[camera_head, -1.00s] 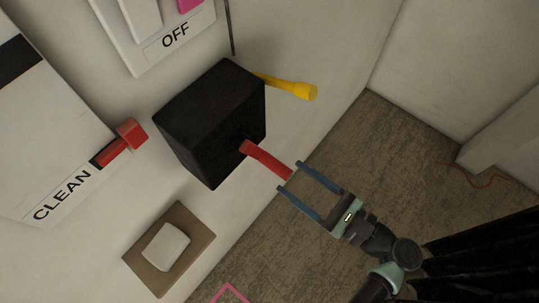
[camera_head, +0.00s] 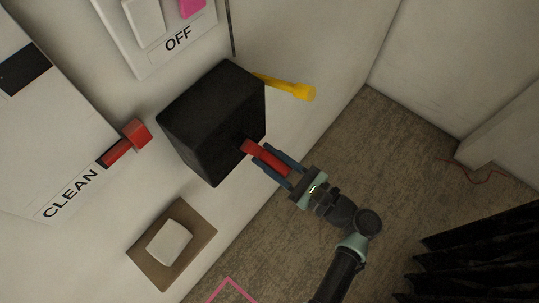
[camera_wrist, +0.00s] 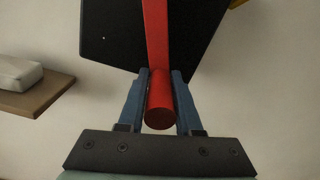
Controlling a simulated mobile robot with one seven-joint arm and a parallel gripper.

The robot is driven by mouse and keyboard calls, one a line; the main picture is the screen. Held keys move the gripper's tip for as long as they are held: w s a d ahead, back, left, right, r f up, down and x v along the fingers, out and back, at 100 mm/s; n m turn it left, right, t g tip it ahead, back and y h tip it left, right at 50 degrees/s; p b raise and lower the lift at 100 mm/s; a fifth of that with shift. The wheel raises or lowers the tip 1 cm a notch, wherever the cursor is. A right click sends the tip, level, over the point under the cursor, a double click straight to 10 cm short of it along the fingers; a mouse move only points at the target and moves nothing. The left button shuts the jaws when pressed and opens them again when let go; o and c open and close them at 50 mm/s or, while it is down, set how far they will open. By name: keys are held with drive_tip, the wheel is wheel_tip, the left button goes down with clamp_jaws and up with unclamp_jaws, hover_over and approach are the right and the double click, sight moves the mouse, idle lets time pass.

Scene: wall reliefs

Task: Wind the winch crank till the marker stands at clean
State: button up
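The winch is a black box (camera_head: 212,122) on the pale wall, with a red crank (camera_head: 270,158) sticking out of its lower right side. My gripper (camera_head: 274,160) has its two blue fingers on either side of the red crank handle, drawn in close. In the wrist view, the red handle (camera_wrist: 159,105) lies between the fingers, its round end towards the camera, and the fingertips appear to touch it. A white panel (camera_head: 40,130) carries the word CLEAN (camera_head: 70,194). A red block marker (camera_head: 136,134) sticks out at its right edge, beside a red band near the word.
A yellow lever (camera_head: 292,88) juts from the wall behind the box. A panel marked OFF (camera_head: 178,39) is above. A white button on a brown plate (camera_head: 170,243) is below; the plate shows in the wrist view (camera_wrist: 38,97). Open floor (camera_head: 350,150) lies to the right.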

clamp_jaws()
idle(1.0)
